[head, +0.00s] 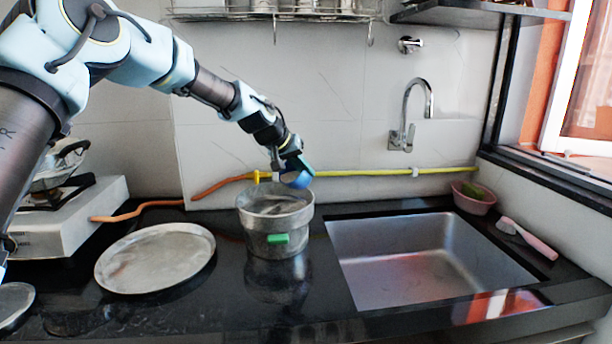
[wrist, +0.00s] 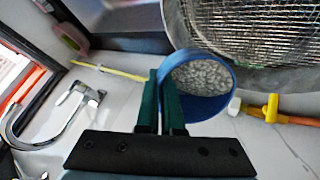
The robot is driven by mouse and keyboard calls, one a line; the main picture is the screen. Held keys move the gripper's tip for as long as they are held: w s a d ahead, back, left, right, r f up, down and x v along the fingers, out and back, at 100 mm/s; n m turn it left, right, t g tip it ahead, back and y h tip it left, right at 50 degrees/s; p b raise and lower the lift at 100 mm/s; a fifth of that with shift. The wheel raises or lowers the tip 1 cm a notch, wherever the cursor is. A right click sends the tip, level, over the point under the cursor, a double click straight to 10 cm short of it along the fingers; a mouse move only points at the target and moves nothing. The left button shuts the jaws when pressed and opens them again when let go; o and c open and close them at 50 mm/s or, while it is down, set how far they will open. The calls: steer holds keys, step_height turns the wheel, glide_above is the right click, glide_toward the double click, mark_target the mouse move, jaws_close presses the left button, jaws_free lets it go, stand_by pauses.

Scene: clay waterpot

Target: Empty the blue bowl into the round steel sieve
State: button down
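The blue bowl (head: 299,180) is small and hangs from my gripper (head: 293,166) above the back right rim of the round steel sieve (head: 262,240). In the wrist view the blue bowl (wrist: 228,106) holds grey, pebble-like grains (wrist: 201,76). The green fingers of my gripper (wrist: 163,82) are closed on the bowl's near wall. The sieve's wire mesh (wrist: 262,30) shows at the top right there, beside the bowl, with no grains visible on it. The bowl looks tilted in the head view, though its exact angle is hard to tell.
A round metal plate (head: 155,258) lies left of the sieve. A steel sink (head: 425,265) lies to the right, with a tap (head: 405,120) behind it. A yellow and orange hose (head: 365,172) runs along the wall. A white stove (head: 75,215) stands at the left.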

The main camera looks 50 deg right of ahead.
steer(key=shift+r+b, duration=0.1)
steer(key=shift+b, duration=0.55)
steer(key=shift+a+h+b, duration=0.15)
steer(key=shift+h+b, duration=0.25)
steer(key=shift+b, duration=0.45)
steer(key=shift+a+h+b, duration=0.15)
steer(key=shift+h+b, duration=0.35)
steer(key=shift+b, duration=1.25)
steer(key=shift+b, duration=0.7)
steer(key=shift+w+a+h+b, duration=0.15)
steer(key=shift+h+b, duration=0.45)
steer(key=shift+b, duration=1.2)
steer(key=shift+a+r+b, duration=0.1)
steer(key=shift+b, duration=0.3)
steer(key=shift+h+b, duration=0.3)
steer(key=shift+b, duration=0.6)
steer(key=shift+a+g+h+b, duration=0.3)
steer(key=shift+h+b, duration=0.2)
steer(key=shift+b, duration=1.7)
steer(key=shift+b, duration=0.7)
